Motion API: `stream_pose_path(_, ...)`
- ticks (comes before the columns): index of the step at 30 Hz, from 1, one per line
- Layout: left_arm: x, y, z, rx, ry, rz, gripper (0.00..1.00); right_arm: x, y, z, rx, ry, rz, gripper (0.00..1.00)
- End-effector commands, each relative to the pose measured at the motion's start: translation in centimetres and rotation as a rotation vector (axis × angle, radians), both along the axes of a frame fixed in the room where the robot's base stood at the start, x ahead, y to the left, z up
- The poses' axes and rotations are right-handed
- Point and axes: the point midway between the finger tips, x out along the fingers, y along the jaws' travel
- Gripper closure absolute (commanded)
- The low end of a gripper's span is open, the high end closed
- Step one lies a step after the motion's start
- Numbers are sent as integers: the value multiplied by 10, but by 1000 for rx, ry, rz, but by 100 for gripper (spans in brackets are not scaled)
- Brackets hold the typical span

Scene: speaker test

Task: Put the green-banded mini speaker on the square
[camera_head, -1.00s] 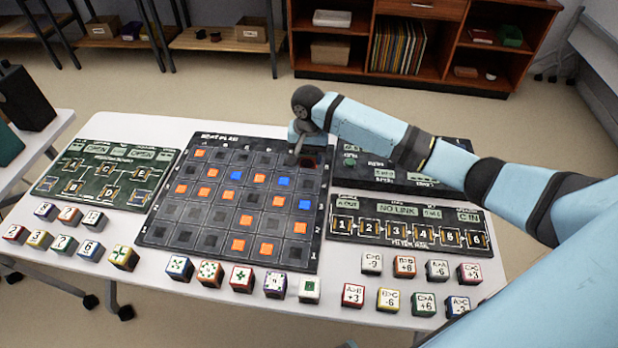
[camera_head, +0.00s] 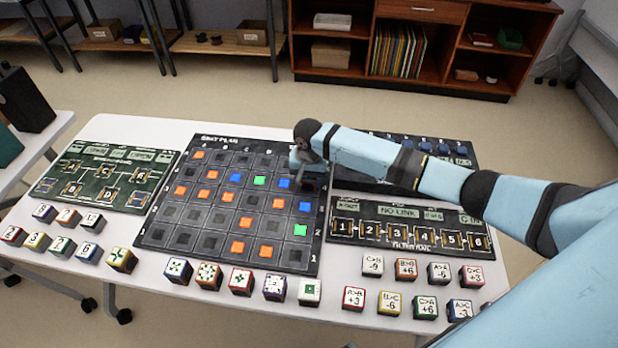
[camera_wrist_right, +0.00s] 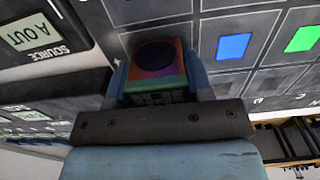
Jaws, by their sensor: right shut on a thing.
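My right gripper (camera_head: 310,172) is shut on a small cube-shaped speaker (camera_wrist_right: 168,72) at the far right of the dark grid board (camera_head: 146,236). In the right wrist view, the speaker has a reddish-orange top with a dark round disc and a green band below its edge. It sits between the two fingers of my right gripper (camera_wrist_right: 158,82). The grid's squares are grey, orange, blue and green. The speaker's underside and the square beneath it are hidden, so I cannot tell whether it touches the board. My left gripper is out of view.
Several small marked cubes, one with a green square (camera_head: 310,291), line the front of the white table (camera_head: 150,310). A green panel (camera_head: 100,178) lies left of the grid. A panel with a numbered row (camera_head: 398,212) lies right, with another dark panel (camera_head: 440,150) behind it.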

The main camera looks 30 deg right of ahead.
Motion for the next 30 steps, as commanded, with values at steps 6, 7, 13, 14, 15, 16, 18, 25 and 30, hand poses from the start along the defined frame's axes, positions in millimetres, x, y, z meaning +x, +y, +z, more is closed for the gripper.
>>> stream_pose_path(6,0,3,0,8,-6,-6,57,0,0,-1,1,1,0,28)
stream_pose_path(7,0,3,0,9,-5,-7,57,0,0,-1,1,1,0,28)
stream_pose_path(13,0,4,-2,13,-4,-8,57,0,0,0,0,0,0,28)
stream_pose_path(14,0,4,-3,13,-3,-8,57,0,0,1,-1,-1,0,28)
stream_pose_path(15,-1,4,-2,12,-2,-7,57,0,0,6,0,-1,0,28)
stream_pose_path(16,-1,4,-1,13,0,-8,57,0,0,9,0,-1,0,28)
stream_pose_path(18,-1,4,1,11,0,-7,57,0,0,20,0,-1,1,28)
stream_pose_path(25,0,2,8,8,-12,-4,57,0,0,70,2,-1,1,28)
stream_pose_path(30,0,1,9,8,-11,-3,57,0,1,102,1,-2,0,28)
